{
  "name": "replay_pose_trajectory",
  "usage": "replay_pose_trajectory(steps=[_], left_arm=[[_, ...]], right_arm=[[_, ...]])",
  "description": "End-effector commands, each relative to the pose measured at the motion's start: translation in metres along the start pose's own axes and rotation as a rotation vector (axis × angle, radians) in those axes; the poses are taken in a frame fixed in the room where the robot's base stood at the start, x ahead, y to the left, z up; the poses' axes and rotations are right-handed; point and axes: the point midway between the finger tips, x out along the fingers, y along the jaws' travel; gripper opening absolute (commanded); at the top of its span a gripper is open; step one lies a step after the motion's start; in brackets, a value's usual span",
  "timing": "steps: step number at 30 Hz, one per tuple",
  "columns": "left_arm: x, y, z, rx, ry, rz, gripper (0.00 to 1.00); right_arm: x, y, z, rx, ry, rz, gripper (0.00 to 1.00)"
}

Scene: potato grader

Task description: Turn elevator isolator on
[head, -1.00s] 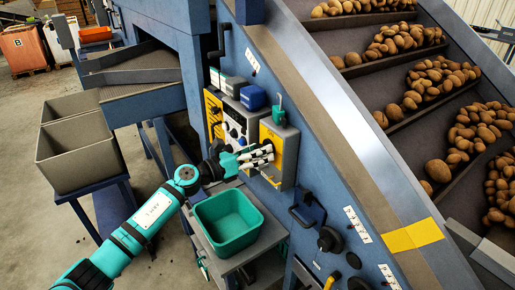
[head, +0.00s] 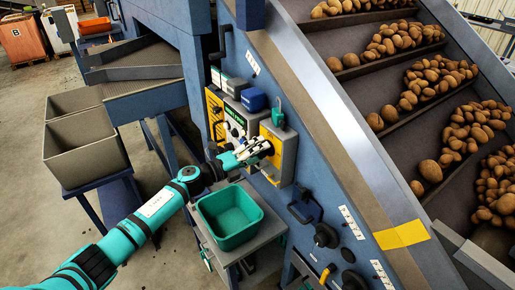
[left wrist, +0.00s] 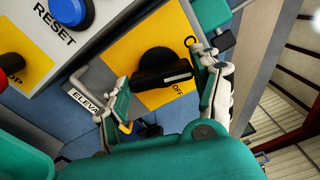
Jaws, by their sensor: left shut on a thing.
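The elevator isolator (head: 287,152) is a grey box with a yellow front on the blue machine side. In the left wrist view its black rotary knob (left wrist: 160,66) sits on the yellow plate (left wrist: 140,98), beside a partly hidden "ELEVA" label (left wrist: 87,101). The knob's white-marked end lies close to the word OFF (left wrist: 178,90). My left gripper (head: 268,147) is at the isolator front, its fingers on either side of the knob, shut on it. In the head view the gripper hides most of the knob. My right gripper is not in view.
A control panel with a blue RESET button (left wrist: 70,10) and a red button (left wrist: 12,68) adjoins the isolator. A green padlock (head: 278,115) hangs above the box. A teal bin (head: 232,238) stands on a shelf below my arm. The potato conveyor (head: 400,125) rises at right.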

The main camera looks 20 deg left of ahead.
Motion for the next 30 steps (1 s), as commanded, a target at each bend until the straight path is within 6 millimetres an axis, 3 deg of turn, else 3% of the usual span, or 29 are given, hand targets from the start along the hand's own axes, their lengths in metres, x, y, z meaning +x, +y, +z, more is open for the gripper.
replay_pose_trajectory(steps=[12,30], left_arm=[[0.0,0.0,0.001,-0.249,-0.003,0.002,0.33],[0.0,0.001,0.001,-0.313,-0.002,0.001,0.33]], right_arm=[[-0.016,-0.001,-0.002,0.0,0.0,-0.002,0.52],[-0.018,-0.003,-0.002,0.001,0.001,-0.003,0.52]])
